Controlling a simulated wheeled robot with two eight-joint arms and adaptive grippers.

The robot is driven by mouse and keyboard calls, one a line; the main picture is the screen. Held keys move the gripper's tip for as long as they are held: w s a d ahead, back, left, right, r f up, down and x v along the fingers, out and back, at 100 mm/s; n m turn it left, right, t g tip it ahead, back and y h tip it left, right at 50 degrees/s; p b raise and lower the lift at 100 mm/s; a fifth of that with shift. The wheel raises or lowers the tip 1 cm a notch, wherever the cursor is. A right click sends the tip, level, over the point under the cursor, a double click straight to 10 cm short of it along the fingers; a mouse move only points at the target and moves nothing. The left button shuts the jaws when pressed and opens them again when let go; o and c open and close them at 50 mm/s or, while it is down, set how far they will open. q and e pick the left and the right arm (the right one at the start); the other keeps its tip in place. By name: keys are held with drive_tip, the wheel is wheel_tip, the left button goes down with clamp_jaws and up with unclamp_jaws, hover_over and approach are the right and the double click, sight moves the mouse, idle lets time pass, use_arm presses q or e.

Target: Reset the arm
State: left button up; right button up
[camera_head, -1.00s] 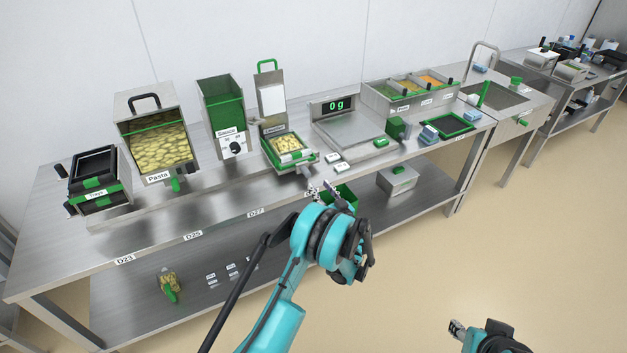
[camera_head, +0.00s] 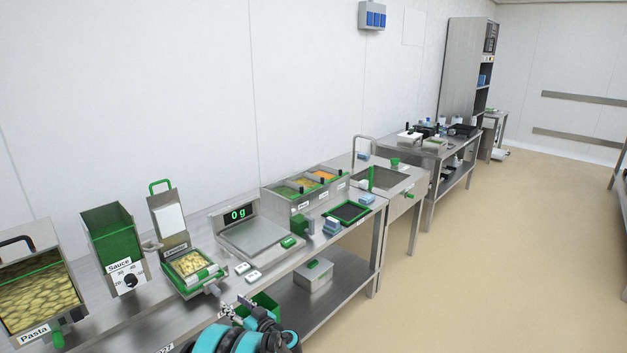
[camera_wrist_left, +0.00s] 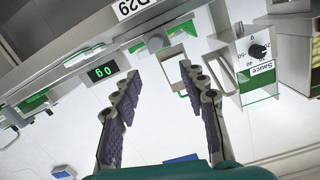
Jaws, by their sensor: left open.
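My left gripper (camera_head: 238,309) shows at the bottom of the head view, in front of the bench edge and below the tray sealer's food tray (camera_head: 190,264). Most of its teal arm is cut off by the frame. In the left wrist view the two purple-padded fingers of the left gripper (camera_wrist_left: 160,85) are spread apart with nothing between them. That view is upside down and shows the scale display (camera_wrist_left: 103,72) and the sauce dispenser (camera_wrist_left: 258,75) beyond the fingers. My right gripper is not in view.
The steel bench carries a pasta bin (camera_head: 38,288), a scale (camera_head: 255,238), topping bins (camera_head: 305,186) and a black-and-green tray (camera_head: 348,212). A green bin (camera_head: 262,303) sits below near the left gripper. A sink (camera_head: 385,178) stands beyond. The floor (camera_head: 500,260) at right is clear.

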use_arm(q)
drive_tip(key=s+r+m+g+h, duration=0.2)
drive_tip(key=s+r+h, duration=0.1)
drive_tip(key=s+r, duration=0.4)
drive_tip(key=s+r+m+g+h, duration=0.1)
drive_tip(key=s+r+m+h, duration=0.2)
drive_tip(key=s, duration=0.6)
drive_tip(key=s+d+m+h, duration=0.1)
drive_tip(key=s+d+h, duration=0.2)
drive_tip(key=s, duration=0.7)
drive_tip(key=s+d+m+h, duration=0.1)
drive_tip(key=s+d+h, duration=0.2)
drive_tip(key=s+d, duration=0.3)
drive_tip(key=s, duration=0.5)
drive_tip(key=shift+d+g+h, duration=0.25)
drive_tip(key=shift+g+h, duration=0.05)
